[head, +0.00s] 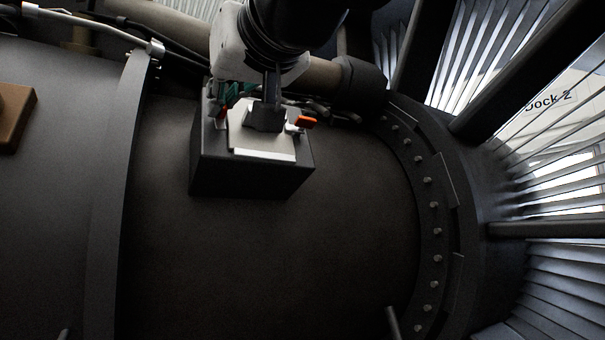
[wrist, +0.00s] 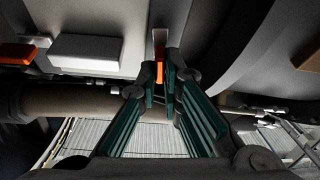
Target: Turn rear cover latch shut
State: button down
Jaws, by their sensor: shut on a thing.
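A dark box (head: 250,175) with a pale cover plate (head: 262,142) on top stands on the dark curved casing. In the wrist view, my gripper (wrist: 166,75) is shut on an orange latch (wrist: 158,42) at the edge of the pale cover. The fingers hide part of this latch, so its exact angle is hard to tell. A second orange latch (head: 306,121) is free at the right of the cover; an orange piece (wrist: 15,53) shows at the wrist view's left edge.
A pale pipe (head: 318,73) and dark cables run close behind the box. A bolted curved flange (head: 430,200) rises on the right, with slatted vanes beyond. A brown block (head: 14,115) sits at far left. The casing in front of the box is clear.

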jog(key=n+g+b, duration=0.1)
jog(key=n, duration=0.1)
jog(key=n+y+b, duration=0.1)
jog(key=n+b, duration=0.1)
jog(key=shift+w+a+f+g+y, duration=0.1)
jog(key=shift+f+g+y, duration=0.05)
jog(key=shift+g+y, duration=0.2)
jog(key=n+g+b, duration=0.1)
jog(key=n+g, duration=0.1)
jog(key=n, duration=0.3)
jog(key=n+g+b, duration=0.1)
jog(key=n+g, duration=0.1)
jog(key=n, duration=0.3)
jog(key=shift+s+n+y+b, duration=0.2)
jog(key=shift+n+y+b, duration=0.1)
jog(key=shift+n, duration=0.1)
jog(key=shift+n+g+h+p, duration=0.45)
jog(key=shift+n+g+p, duration=0.2)
jog(key=shift+n, duration=1.35)
jog(key=c, duration=1.7)
grip_release()
jog(key=v, duration=1.2)
